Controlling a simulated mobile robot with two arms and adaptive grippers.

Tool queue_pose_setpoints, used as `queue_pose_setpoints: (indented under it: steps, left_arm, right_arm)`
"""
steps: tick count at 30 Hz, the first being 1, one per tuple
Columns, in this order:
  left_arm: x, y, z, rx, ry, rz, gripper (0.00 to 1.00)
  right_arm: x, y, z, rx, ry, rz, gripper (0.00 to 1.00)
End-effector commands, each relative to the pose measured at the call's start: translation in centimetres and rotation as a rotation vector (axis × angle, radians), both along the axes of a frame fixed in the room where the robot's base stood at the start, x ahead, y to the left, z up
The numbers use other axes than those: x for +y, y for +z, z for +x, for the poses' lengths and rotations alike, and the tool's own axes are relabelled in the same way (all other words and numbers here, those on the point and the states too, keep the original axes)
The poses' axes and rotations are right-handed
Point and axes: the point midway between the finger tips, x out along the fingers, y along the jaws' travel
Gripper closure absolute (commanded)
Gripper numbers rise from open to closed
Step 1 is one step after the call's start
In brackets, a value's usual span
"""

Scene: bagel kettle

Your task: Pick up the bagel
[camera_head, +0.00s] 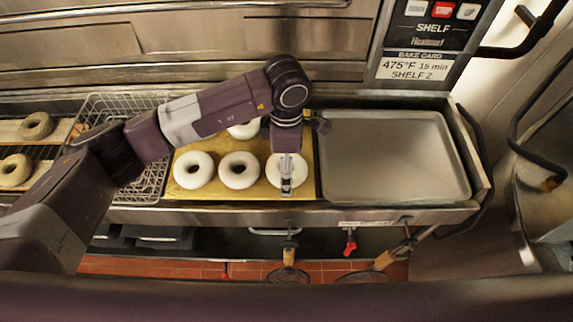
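Several pale, uncooked-looking bagels lie on a yellow board. Two in the front row, the left bagel (193,161) and the middle bagel (239,182), show fully. The right front bagel (273,172) is partly covered by my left gripper (287,184), which points down over it from the end of my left arm. The fingers overlap the bagel's ring and hole; their gap does not show clearly, and I cannot tell if they touch it. A rear bagel (243,131) is partly hidden behind my arm. My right gripper is not in view.
An empty metal tray (392,160) lies right of the yellow board (214,193). A wire basket (148,185) is on the left, partly under my arm, with more bagels (36,126) beyond it. Strainers (288,274) hang below the counter's front edge.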

Motion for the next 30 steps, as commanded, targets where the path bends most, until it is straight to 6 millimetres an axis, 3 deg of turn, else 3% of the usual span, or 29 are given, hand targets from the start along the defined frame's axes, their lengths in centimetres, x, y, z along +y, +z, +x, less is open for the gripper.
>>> queue_pose_setpoints:
  steps: [4, 17, 30]
  left_arm:
    - [0.0, 0.0, 0.0, 0.0, 0.0, -0.001, 0.04]
    - [0.0, 0.0, 0.0, 0.0, 0.0, -0.001, 0.51]
    - [-0.1, 1.2, 0.1, -0.003, 0.001, -0.003, 0.51]
  right_arm:
    - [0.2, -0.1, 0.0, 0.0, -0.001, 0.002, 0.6]
    - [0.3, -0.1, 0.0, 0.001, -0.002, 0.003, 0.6]
    - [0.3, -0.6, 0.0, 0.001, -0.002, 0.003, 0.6]
